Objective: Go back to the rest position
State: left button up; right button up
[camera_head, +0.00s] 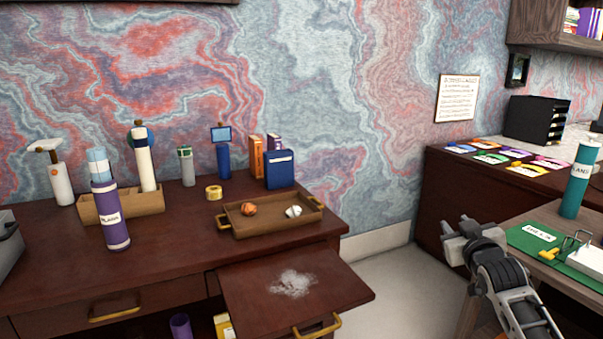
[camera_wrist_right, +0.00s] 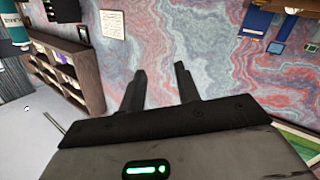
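My right gripper (camera_head: 459,232) is raised at the right of the head view, in front of the dark side desk. In the right wrist view its two dark fingers (camera_wrist_right: 161,82) stand apart with nothing between them, so it is open and empty. Only the patterned wall shows behind the fingers there. My left gripper is not in view.
The brown desk (camera_head: 180,262) holds a wooden tray (camera_head: 262,225) with small items and several bottles, including a purple one (camera_head: 112,225). A pull-out board (camera_head: 335,290) juts forward. At right, a teal bottle (camera_head: 575,185) and green mat (camera_head: 520,243) are near my right arm.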

jog(key=s+a+f+g+y, duration=0.2)
jog(key=s+a+f, duration=0.3)
jog(key=s+f, duration=0.3)
jog(key=s+a+f+g+y, duration=0.1)
jog(key=s+a+f, duration=0.5)
jog(key=f, duration=0.3)
jog(key=s+a+f+g, duration=0.1)
jog(key=s+a+f, duration=0.1)
jog(key=s, duration=0.6)
jog(key=s+a+f+g+y, duration=0.1)
jog(key=s+a, duration=0.3)
jog(key=s, duration=0.4)
jog(key=s+a+f+g+y, duration=0.1)
jog(key=s+a+f, duration=0.1)
jog(key=s, duration=0.6)
jog(key=shift+a+f, duration=0.4)
jog(key=shift+a, duration=0.4)
